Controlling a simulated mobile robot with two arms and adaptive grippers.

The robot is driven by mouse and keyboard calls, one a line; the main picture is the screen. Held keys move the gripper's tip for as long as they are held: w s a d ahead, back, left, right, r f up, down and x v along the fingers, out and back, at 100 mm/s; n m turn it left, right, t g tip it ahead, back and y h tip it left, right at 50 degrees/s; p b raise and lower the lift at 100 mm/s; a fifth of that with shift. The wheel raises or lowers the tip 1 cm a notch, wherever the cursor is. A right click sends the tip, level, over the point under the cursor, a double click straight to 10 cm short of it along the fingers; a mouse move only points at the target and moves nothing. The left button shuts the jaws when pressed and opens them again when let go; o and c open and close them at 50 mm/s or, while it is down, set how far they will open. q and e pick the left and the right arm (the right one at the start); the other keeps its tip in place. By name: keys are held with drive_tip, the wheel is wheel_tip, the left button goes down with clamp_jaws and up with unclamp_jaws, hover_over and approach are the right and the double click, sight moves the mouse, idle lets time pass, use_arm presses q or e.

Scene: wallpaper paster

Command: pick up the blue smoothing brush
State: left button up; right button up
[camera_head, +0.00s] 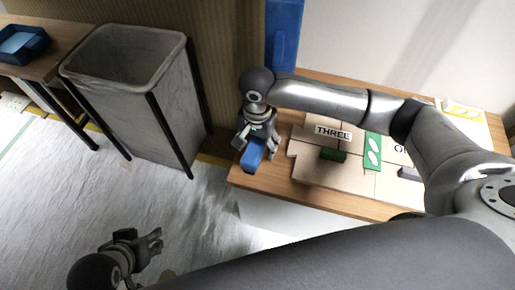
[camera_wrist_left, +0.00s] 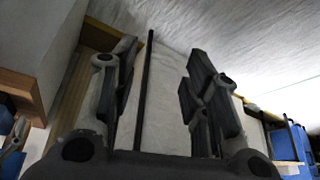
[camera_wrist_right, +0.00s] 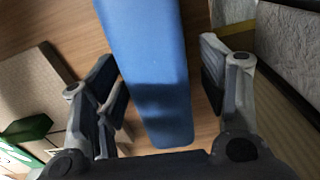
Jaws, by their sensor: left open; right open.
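The blue smoothing brush (camera_head: 252,156) lies on the wooden table (camera_head: 263,178) near its left end, partly hidden by my right gripper. My right gripper (camera_head: 257,138) is over it, pointing down. In the right wrist view, the brush (camera_wrist_right: 150,65) is a long blue shape between the two open fingers of the right gripper (camera_wrist_right: 165,95). Gaps show on both sides, so the fingers look apart from it. My left gripper (camera_head: 152,245) is open and empty over the floor at the lower left. In the left wrist view its fingers (camera_wrist_left: 165,95) are spread with nothing between them.
Pale boards (camera_head: 310,168) with a THREE label (camera_head: 333,132), a green block (camera_head: 333,155) and a green-white card (camera_head: 373,150) lie right of the brush. A lined bin (camera_head: 125,55) stands left of the table. A blue tray (camera_head: 22,45) sits on another table.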

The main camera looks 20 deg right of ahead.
drive_tip(key=shift+f, duration=0.45)
use_arm(q)
drive_tip(key=shift+w+d+r+t, duration=0.15)
drive_tip(key=shift+w+r+t, duration=0.1)
drive_tip(key=shift+w, duration=0.25)
drive_tip(key=shift+w+d+r+t, duration=0.15)
drive_tip(key=shift+w+t, duration=0.1)
drive_tip(key=shift+w, duration=0.25)
use_arm(e)
drive_tip(key=c, duration=1.3)
drive_tip(key=shift+r, duration=0.1)
